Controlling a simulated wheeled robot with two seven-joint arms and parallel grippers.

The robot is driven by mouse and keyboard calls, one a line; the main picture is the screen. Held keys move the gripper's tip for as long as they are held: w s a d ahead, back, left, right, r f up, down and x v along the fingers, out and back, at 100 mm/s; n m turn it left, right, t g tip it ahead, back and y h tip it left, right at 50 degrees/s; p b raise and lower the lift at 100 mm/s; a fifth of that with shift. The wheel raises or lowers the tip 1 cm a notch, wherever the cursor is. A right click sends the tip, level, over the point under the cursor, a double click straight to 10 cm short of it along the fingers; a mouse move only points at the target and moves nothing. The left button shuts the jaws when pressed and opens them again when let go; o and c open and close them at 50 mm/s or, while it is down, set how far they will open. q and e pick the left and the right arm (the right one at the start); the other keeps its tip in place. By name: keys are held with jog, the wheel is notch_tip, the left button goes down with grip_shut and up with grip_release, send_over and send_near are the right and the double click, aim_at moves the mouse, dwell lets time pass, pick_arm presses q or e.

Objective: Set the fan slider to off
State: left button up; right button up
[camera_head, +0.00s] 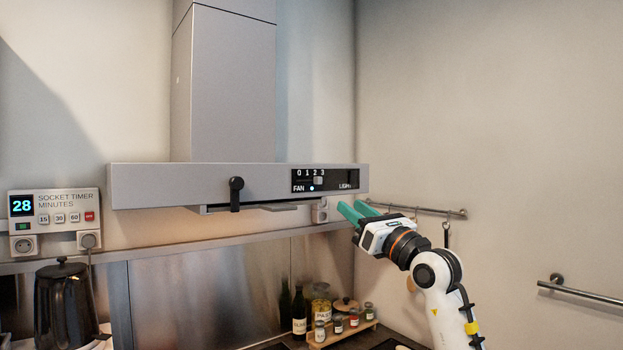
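The range hood (150,186) spans the middle of the head view. A black control panel (333,186) sits at the right of its front face, with the marks 0 1 2 3 and the words FAN and LIGHT. The small grey fan slider (318,180) is under the right part of the scale, around 2 to 3; the exact mark is hard to tell. A bluish light glows just below it. My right gripper (351,205), with green fingers, is below and right of the panel, apart from it. Its fingers look parted and empty. My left gripper is not in view.
A black handle (236,193) hangs on the hood's front. A socket (320,211) sits under the hood near my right gripper. A rail with hooks (430,210) is on the right wall. Bottles and a spice rack (340,334) stand below. Space before the panel is clear.

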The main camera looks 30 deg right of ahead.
jog(key=p, duration=0.3)
send_near(321, 182)
jog(key=r, duration=0.1)
jog(key=p+x, duration=0.3)
jog(key=x, duration=0.4)
jog(key=shift+w+a+f, duration=0.1)
jog(key=shift+w+a, duration=0.05)
jog(key=shift+w, duration=0.1)
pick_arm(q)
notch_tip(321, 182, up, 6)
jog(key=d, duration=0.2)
pick_arm(e)
jog(key=shift+w, duration=0.4)
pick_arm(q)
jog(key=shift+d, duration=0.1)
pick_arm(e)
jog(key=shift+c, duration=0.2)
jog(key=c, duration=0.6)
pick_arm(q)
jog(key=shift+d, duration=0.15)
pick_arm(e)
grip_shut()
